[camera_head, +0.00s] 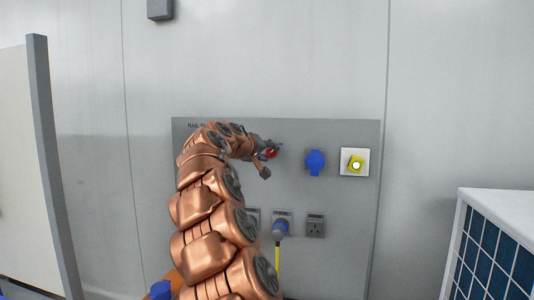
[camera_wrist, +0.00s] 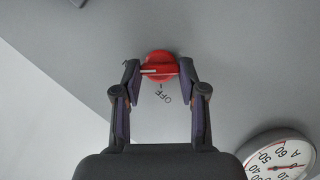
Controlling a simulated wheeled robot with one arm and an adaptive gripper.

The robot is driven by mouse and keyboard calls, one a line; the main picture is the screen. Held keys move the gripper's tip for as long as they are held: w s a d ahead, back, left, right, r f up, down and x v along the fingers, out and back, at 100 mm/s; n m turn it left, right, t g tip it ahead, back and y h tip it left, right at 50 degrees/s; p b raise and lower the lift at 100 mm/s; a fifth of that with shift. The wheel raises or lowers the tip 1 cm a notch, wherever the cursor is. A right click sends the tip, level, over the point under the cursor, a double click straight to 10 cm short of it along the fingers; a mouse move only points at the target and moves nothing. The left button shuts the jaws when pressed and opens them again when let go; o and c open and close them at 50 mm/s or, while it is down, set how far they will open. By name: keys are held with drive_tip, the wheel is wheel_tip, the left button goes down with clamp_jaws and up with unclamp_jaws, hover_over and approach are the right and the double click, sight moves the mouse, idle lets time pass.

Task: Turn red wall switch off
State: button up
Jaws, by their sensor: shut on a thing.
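The red wall switch (camera_wrist: 159,57) is a round red knob with a raised grip and a white pointer line, in the upper middle of the wrist view. The word OFF is printed on the grey panel beside it. The white line points to the left in that view, not at OFF. My gripper (camera_wrist: 160,70) has its two fingertips on either side of the knob's grip and is shut on it. In the head view my gripper (camera_head: 269,160) is at the panel's upper left, and only a bit of the red switch (camera_head: 271,153) shows behind it.
A round gauge (camera_wrist: 280,160) is at lower right in the wrist view. A white-framed unit (camera_head: 495,240) stands right.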

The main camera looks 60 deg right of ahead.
drive_tip(key=shift+c, duration=0.2)
drive_tip(key=n, duration=0.1)
drive_tip(key=n+g+h, duration=0.1)
drive_tip(key=n, duration=0.1)
drive_tip(key=shift+w+f, duration=0.1)
drive_tip(key=shift+f, duration=0.1)
drive_tip(key=n, duration=0.1)
drive_tip(key=n+h, duration=0.1)
drive_tip(key=n, duration=0.1)
drive_tip(key=n+h, duration=0.1)
drive_tip(key=shift+f+n+g+b, duration=0.25)
drive_tip(key=shift+n+g+b, duration=0.05)
drive_tip(key=shift+b, duration=0.05)
drive_tip(key=n+h+b, duration=0.1)
drive_tip(key=n+h, duration=0.1)
drive_tip(key=n, duration=0.2)
drive_tip(key=shift+f+n, duration=0.15)
drive_tip(key=shift+n, duration=0.15)
drive_tip(key=shift+f+n+t+h+b, duration=0.15)
drive_tip(key=shift+n+t+h+b, duration=0.25)
drive_tip(key=shift+n+t+b, duration=0.6)
drive_tip(key=shift+n, duration=1.3)
drive_tip(key=shift+n+h, duration=0.3)
drive_tip(key=o, duration=1.1)
